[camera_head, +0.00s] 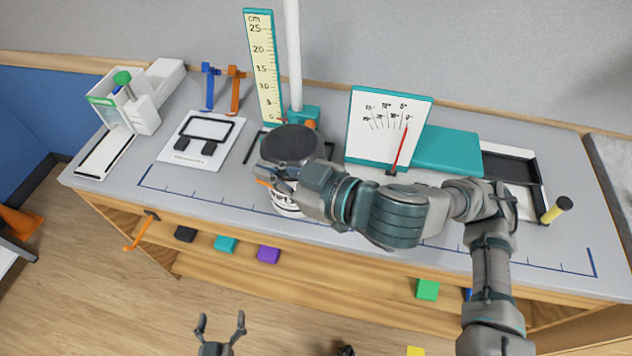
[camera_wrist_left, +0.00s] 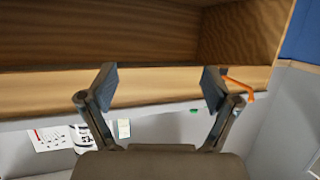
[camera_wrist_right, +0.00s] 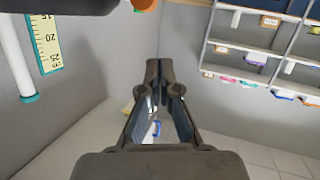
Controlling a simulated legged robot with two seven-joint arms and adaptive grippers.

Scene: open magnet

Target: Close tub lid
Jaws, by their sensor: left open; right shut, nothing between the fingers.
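The tub has a round black lid (camera_head: 291,145) and a white body with dark markings (camera_head: 284,207). It stands on the grey bench left of centre. In the head view my right gripper (camera_head: 268,178) is across the tub's front, just below the lid's near edge, and hides part of the body. Whether it touches the tub, or how far the lid sits from the rim, I cannot tell. The right wrist view shows its fingers (camera_wrist_right: 165,75) shut and empty. My left gripper (camera_head: 220,322) is open and empty, low in front of the bench; its fingers (camera_wrist_left: 158,85) face the wooden shelf.
A tall ruler (camera_head: 263,68) and white post (camera_head: 293,55) stand behind the tub. A dial board (camera_head: 387,125) is to the right. A scale plate (camera_head: 201,140) and white device (camera_head: 135,105) are left. Coloured blocks lie on the shelf below. An orange hook (camera_head: 140,233) sticks out at the bench front.

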